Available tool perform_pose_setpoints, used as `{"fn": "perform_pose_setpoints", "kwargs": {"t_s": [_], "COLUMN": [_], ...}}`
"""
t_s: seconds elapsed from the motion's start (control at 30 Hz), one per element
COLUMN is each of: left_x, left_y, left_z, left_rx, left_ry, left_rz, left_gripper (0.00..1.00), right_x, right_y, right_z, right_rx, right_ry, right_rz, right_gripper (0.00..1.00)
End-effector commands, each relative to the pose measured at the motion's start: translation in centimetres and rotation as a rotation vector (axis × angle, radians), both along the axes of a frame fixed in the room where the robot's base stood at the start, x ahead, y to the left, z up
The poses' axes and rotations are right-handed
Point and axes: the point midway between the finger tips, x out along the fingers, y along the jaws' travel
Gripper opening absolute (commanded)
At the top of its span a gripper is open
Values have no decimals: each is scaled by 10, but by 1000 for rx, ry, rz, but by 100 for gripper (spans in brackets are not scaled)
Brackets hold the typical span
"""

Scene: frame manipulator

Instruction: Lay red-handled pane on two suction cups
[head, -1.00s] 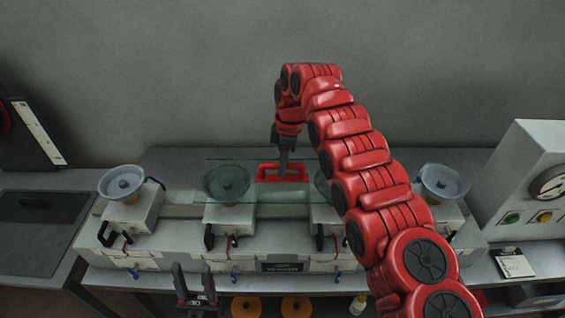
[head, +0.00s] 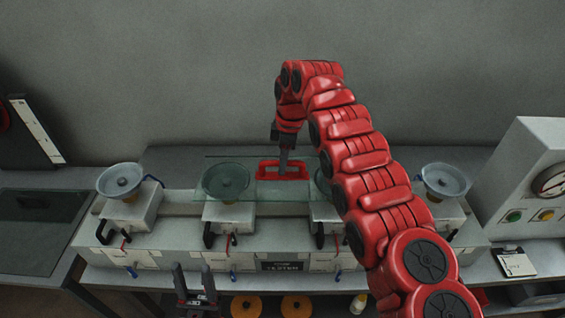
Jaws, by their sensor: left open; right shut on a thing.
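The clear glass pane (head: 264,190) with its red handle (head: 283,175) lies level over the two middle suction cups. The left of these cups (head: 226,181) shows through the glass; the other (head: 322,183) is partly hidden by my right arm. I cannot tell whether the pane touches the cups. My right gripper (head: 284,168) is shut on the red handle from above. My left gripper (head: 194,285) is open and empty, low in front of the bench edge.
Two more suction cups stand uncovered on white blocks at the far left (head: 120,181) and far right (head: 444,181). Black and red levers line the block fronts. A gauge panel (head: 530,190) stands at the right. Orange discs sit on a shelf below.

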Motion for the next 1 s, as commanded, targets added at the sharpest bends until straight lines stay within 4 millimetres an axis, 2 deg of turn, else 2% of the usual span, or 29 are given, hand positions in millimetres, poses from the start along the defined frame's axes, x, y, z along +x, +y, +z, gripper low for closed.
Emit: {"fn": "perform_pose_setpoints", "kwargs": {"t_s": [0.3,0.33,0.5,0.83,1.0], "left_x": [0,0,0,0,0], "left_y": [0,0,0,0,0], "left_z": [-1,-1,-1,-3,-9], "left_rx": [0,0,0,0,0], "left_ry": [0,0,0,0,0], "left_rz": [0,0,0,0,0], "left_gripper": [50,50,50,50,50], "right_x": [0,0,0,-1,-6], "right_y": [0,0,0,1,7], "right_z": [0,0,-1,0,22], "right_rx": [1,1,0,-1,-1], "right_ry": [-2,-2,-1,1,-2], "right_rz": [0,0,0,0,0], "right_gripper": [0,27,57,57,57]}}
